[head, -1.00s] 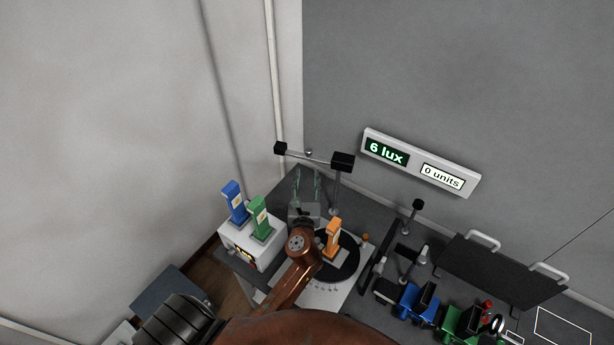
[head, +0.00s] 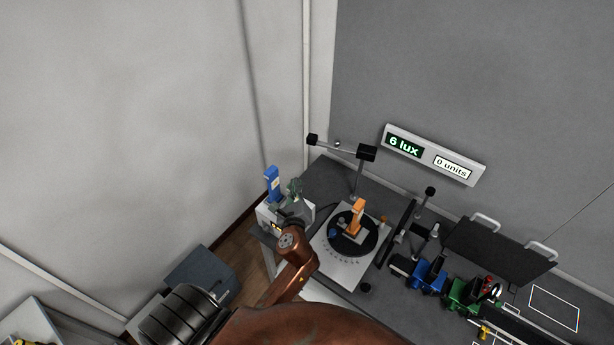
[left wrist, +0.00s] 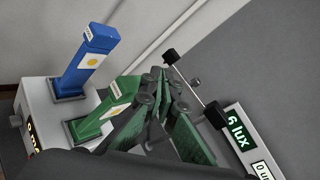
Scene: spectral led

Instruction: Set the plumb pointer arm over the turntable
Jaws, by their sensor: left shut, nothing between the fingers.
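The pointer arm (head: 349,149) is a thin rod with a black block at each end, raised on a post behind the turntable. It points left in the head view, toward the wall corner, and also shows in the left wrist view (left wrist: 193,86). The turntable (head: 368,243) is a black disc on a pale, tick-marked base, with an orange block (head: 356,217) standing on it. My left gripper (head: 295,186) is shut and empty, left of the turntable by the white box. Its fingers (left wrist: 158,78) are beside a green block (left wrist: 104,113). My right gripper is out of view.
The white box (left wrist: 38,118) holds the green block and a blue block (head: 272,184). A lux display (head: 434,155) is on the wall. Blue (head: 428,277) and green (head: 462,293) devices and a dark panel (head: 497,250) crowd the bench's right.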

